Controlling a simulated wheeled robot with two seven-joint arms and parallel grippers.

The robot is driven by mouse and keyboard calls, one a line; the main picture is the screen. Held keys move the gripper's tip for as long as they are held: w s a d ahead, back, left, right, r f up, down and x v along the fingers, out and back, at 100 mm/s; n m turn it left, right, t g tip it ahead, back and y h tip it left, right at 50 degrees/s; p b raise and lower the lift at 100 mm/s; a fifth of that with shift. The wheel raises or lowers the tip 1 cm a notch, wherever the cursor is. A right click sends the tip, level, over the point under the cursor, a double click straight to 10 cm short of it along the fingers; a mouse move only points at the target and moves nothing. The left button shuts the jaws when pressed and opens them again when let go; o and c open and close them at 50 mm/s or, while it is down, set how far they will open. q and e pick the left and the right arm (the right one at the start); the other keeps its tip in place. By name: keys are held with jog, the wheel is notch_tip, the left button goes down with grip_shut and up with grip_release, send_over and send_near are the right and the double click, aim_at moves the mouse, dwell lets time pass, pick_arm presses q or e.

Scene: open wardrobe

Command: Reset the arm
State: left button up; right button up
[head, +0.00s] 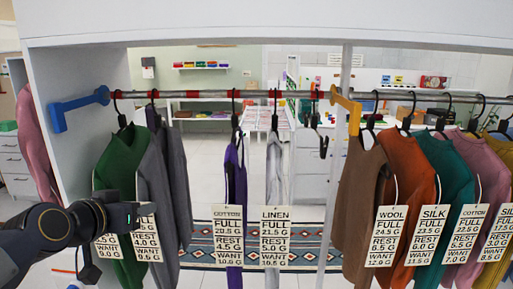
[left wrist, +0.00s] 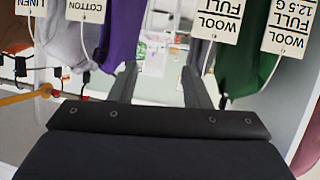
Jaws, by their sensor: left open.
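My left arm comes in from the left in the head view. Its gripper (head: 128,214) is in front of the dark green garment (head: 124,170) and its tag, partly covering them. In the left wrist view the two fingers of the left gripper (left wrist: 158,88) stand apart with nothing between them. Purple cloth (left wrist: 122,38) hangs beyond the left finger and dark green cloth (left wrist: 238,60) beyond the right one. I cannot tell whether the gripper touches any cloth. My right gripper is in neither view.
A metal rail (head: 225,94) carries hung garments with paper tags. A blue bracket (head: 80,107) is on the left panel, a yellow bracket (head: 346,108) at the middle post. Brown (head: 358,195), orange and teal garments hang at right. Gaps flank the purple garment (head: 236,185).

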pick_arm(q)
jog(key=s+d+f+n+g, duration=0.1)
jog(key=s+d+f+g, duration=0.1)
jog(key=s+f, duration=0.7)
jog(key=s+d+f+n+g+h+p, duration=0.1)
jog(key=s+d+f+n+g, duration=0.1)
jog(key=s+f+g, duration=0.3)
jog(key=s+f, duration=0.4)
jog(key=s, duration=0.7)
jog(key=shift+d+f+g, duration=0.2)
jog(key=shift+f+g, duration=0.05)
jog(key=shift+g, duration=0.05)
jog(key=shift+s, duration=0.1)
jog(key=shift+c, duration=0.2)
